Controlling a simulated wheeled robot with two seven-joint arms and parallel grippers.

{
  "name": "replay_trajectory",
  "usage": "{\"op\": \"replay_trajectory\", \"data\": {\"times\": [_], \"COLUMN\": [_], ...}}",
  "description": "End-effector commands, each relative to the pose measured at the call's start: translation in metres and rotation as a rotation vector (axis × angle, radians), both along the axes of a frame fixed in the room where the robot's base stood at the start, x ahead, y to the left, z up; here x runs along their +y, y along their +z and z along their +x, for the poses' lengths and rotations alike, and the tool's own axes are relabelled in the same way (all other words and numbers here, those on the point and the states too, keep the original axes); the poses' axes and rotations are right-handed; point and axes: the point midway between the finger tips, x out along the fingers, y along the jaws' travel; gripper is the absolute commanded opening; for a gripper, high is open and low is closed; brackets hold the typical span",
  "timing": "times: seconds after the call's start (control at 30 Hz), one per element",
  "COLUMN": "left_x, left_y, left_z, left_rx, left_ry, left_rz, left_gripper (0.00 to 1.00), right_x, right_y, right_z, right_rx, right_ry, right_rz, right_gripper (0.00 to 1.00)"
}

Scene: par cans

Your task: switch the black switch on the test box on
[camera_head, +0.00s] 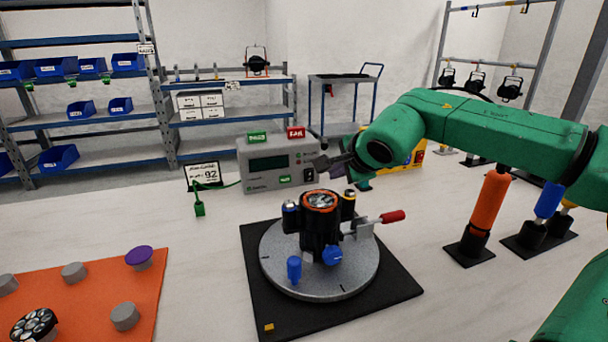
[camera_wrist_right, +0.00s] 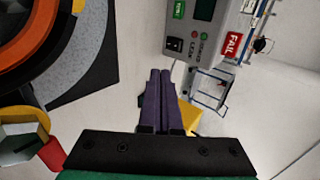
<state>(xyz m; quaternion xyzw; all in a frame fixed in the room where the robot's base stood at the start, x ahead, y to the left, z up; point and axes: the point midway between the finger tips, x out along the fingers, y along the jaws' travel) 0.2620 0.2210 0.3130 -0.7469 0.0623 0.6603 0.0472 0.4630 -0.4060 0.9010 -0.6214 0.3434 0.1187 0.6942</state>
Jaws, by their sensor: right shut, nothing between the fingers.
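The grey test box (camera_head: 262,178) stands at the back of the table, with a dark display and green and red labels on top. Its black switch (camera_head: 308,174) is at the lower right of the front face. The switch also shows in the right wrist view (camera_wrist_right: 174,44), with small lights beside it. My right gripper (camera_head: 324,165) is shut and empty, close in front of the box's right side. In the right wrist view its purple fingers (camera_wrist_right: 160,74) point toward the switch, with the tips a little short of it. The switch's rocker position is too small to tell. My left gripper is out of view.
A round grey turntable (camera_head: 275,270) with a black lamp and red-handled clamp stands in front of the box. A yellow box (camera_head: 416,158) is partly behind my right arm. An orange mat (camera_head: 90,300) lies front left. Orange and blue posts stand at right.

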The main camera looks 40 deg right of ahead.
Motion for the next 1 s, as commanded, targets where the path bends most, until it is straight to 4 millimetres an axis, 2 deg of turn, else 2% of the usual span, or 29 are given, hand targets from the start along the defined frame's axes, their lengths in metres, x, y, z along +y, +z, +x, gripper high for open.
{"op": "replay_trajectory", "data": {"times": [0.23, 0.37, 0.83, 0.9, 1.0], "left_x": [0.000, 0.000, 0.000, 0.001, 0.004], "left_y": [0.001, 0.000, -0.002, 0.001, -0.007], "left_z": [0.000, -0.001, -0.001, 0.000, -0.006], "left_rx": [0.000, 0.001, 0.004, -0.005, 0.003], "left_ry": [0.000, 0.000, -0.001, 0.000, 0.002], "left_rz": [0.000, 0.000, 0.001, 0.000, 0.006], "left_gripper": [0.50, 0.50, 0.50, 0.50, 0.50], "right_x": [0.000, -0.003, -0.026, -0.030, -0.034], "right_y": [0.000, -0.009, -0.065, -0.061, -0.058], "right_z": [0.002, 0.011, 0.074, 0.085, 0.097], "right_rx": [-0.001, 0.002, 0.004, 0.001, 0.000], "right_ry": [0.000, 0.001, -0.003, -0.002, -0.001], "right_rz": [0.005, 0.007, 0.007, 0.005, 0.007], "right_gripper": [0.00, 0.00, 0.00, 0.00, 0.00]}}
